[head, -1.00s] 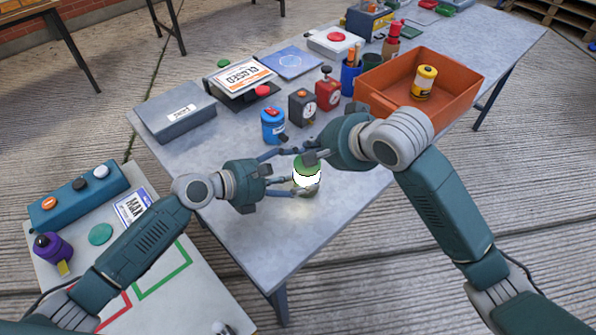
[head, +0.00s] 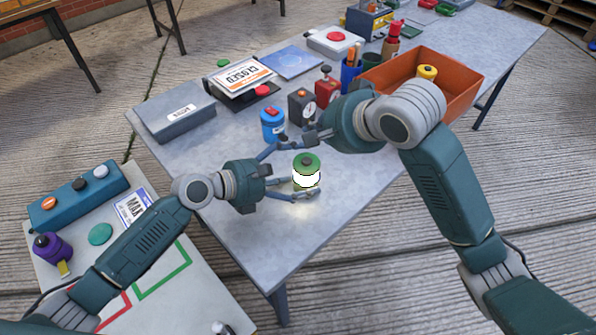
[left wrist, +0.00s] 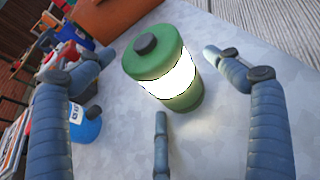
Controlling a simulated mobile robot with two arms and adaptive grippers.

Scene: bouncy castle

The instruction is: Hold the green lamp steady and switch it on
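The green lamp (head: 306,163) stands upright on the grey table, with a dark button on its green top. Its white band glows brightly and a pool of light lies on the table at its foot. In the left wrist view the lamp (left wrist: 165,72) stands between the spread fingers, with gaps around it. My left gripper (head: 296,168) is open around the lamp, low on its left side. My right gripper (head: 306,138) is above and behind the lamp, clear of its top; its fingers look close together and empty.
Behind the lamp are a blue canister (head: 273,123), a black timer (head: 302,104) and a red timer (head: 327,91). An orange crate (head: 462,95) with a yellow canister (head: 427,72) stands at right. The table's front is clear.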

